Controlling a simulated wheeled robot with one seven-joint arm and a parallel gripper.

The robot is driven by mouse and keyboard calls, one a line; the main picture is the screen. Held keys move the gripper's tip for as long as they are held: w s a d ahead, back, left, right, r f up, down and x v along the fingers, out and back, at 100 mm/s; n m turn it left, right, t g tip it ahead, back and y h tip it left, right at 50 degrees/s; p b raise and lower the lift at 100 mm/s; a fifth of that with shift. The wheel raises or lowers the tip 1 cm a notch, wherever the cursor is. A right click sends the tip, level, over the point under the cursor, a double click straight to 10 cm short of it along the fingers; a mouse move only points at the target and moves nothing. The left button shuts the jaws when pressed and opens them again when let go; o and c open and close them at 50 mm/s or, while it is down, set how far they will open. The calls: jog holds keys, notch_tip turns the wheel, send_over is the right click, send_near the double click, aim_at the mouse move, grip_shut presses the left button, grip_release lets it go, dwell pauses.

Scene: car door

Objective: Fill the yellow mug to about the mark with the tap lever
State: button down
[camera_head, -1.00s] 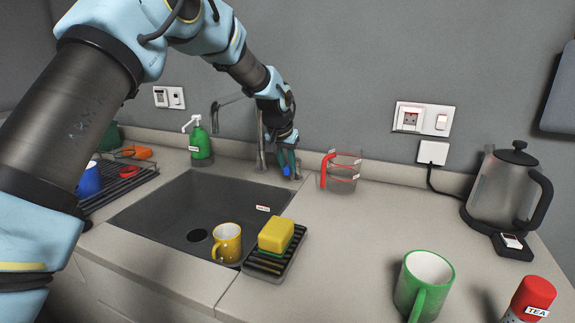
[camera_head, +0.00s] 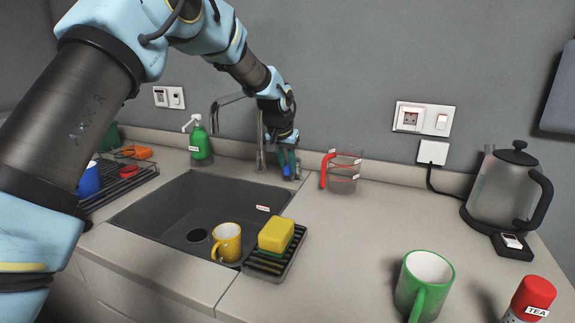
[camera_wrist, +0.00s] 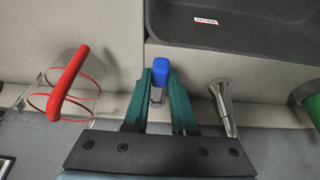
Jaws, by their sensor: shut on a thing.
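The yellow mug (camera_head: 227,243) stands upright in the front right part of the sink, beside the drain, with its handle to the left. Its inside, any mark and any water level cannot be made out. The tap (camera_head: 261,145) rises behind the sink, with its spout (camera_head: 229,100) reaching left; I see no clear stream. The tap lever has a blue tip (camera_wrist: 161,68). My gripper (camera_head: 288,160) is beside the tap, shut on the lever. In the wrist view its two green fingers (camera_wrist: 159,88) flank the lever below the blue tip.
A sponge (camera_head: 276,234) lies on a black rack at the sink's right edge. A clear jug with a red handle (camera_head: 343,172) stands right of my gripper. A green soap bottle (camera_head: 200,145) is left of the tap. A green mug (camera_head: 423,287) and a kettle (camera_head: 505,190) stand farther right.

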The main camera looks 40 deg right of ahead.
jog(key=shift+s+d+n+t+y+b, duration=0.25)
jog(key=shift+s+d+n+t+b, duration=0.25)
jog(key=shift+n, duration=0.7)
jog(key=shift+s+d+n+t+y+b, duration=0.25)
jog(key=shift+s+d+n, duration=0.4)
jog(key=shift+n, duration=0.55)
jog(key=c, duration=0.7)
grip_release()
jog(key=b+v, duration=0.2)
jog(key=v, duration=0.9)
jog(key=shift+b, duration=0.3)
